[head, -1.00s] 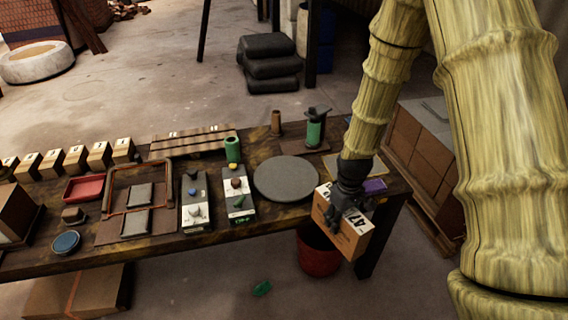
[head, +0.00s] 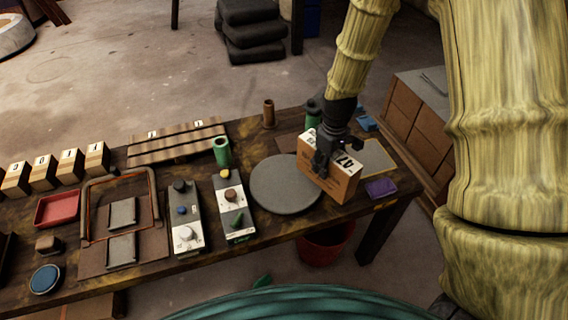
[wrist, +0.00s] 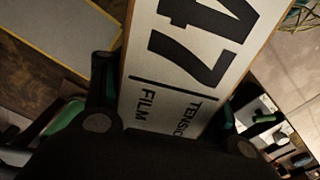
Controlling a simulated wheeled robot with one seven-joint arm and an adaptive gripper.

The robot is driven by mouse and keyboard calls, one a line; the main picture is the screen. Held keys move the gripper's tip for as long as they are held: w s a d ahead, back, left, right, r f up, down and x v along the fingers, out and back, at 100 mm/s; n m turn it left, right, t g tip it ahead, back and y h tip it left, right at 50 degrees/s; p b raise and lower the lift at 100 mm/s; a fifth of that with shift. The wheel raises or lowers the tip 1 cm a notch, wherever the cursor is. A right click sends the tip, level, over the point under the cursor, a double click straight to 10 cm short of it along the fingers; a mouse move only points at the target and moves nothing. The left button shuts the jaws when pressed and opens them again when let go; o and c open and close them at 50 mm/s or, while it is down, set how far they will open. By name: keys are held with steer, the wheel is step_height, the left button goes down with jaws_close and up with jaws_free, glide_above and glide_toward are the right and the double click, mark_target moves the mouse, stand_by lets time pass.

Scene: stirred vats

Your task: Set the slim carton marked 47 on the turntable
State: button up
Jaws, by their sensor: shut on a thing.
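The slim carton marked 47 (head: 332,178) is orange-brown with a white label strip on its top edge. My gripper (head: 326,150) is shut on it from above, at the right edge of the turntable. In the wrist view the carton's label (wrist: 185,60) reads 47 and TENSIO, FILM, between the two fingers (wrist: 165,120). The turntable (head: 280,188) is a round grey disc on the table. The carton covers part of its right rim; I cannot tell whether they touch.
Two control boxes with knobs (head: 186,222) (head: 235,212) stand left of the turntable. A purple block (head: 381,188) and a tan-edged mat (head: 378,157) lie to the right. A green spool (head: 314,110) stands behind. A red bucket (head: 322,249) is below the front edge.

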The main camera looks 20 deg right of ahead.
steer(key=shift+w+a+f+p, duration=0.75)
steer(key=shift+w+a+p, duration=0.35)
steer(key=shift+a, duration=0.7)
steer(key=shift+w+a+f+p, duration=0.8)
steer(key=shift+w+a, duration=0.5)
steer(key=shift+a, duration=0.5)
steer(key=shift+w+a+f+p, duration=0.75)
steer(key=shift+w+a+p, duration=0.35)
steer(key=shift+a, duration=0.7)
steer(key=shift+w, duration=0.15)
steer(key=o, duration=1.6)
steer(key=shift+o, duration=0.2)
step_height(320, 180, up, 12)
steer(key=b, duration=0.4)
